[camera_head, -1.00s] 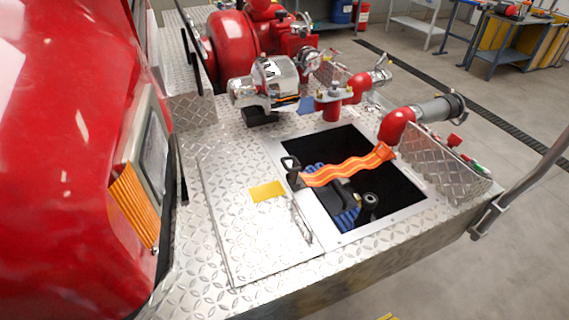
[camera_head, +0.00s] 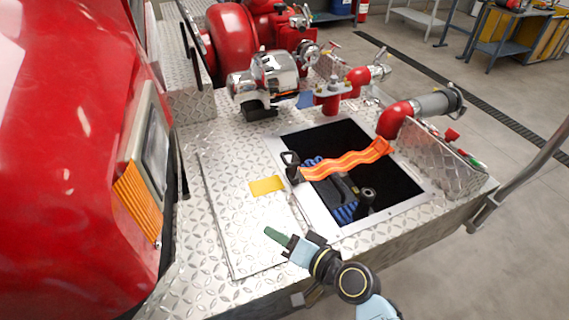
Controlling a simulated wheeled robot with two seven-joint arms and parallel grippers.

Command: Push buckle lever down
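The black buckle (camera_head: 292,168) with its looped lever sits at the left rim of the square opening. It is joined to the left end of an orange strap (camera_head: 345,163) that crosses the opening to the red pipe elbow. The lever looks raised. My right gripper (camera_head: 275,235) is over the diamond-plate deck, below and left of the buckle and apart from it. Its green-tipped end points left; I cannot tell whether its fingers are parted. My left gripper is not in view.
The dark opening (camera_head: 400,185) holds a black-handled item and a blue coiled hose (camera_head: 346,212). A yellow label (camera_head: 267,185) is on the deck plate (camera_head: 235,225). A red pipe elbow (camera_head: 394,121) and chrome pump parts stand behind. The red truck body (camera_head: 60,160) fills the left.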

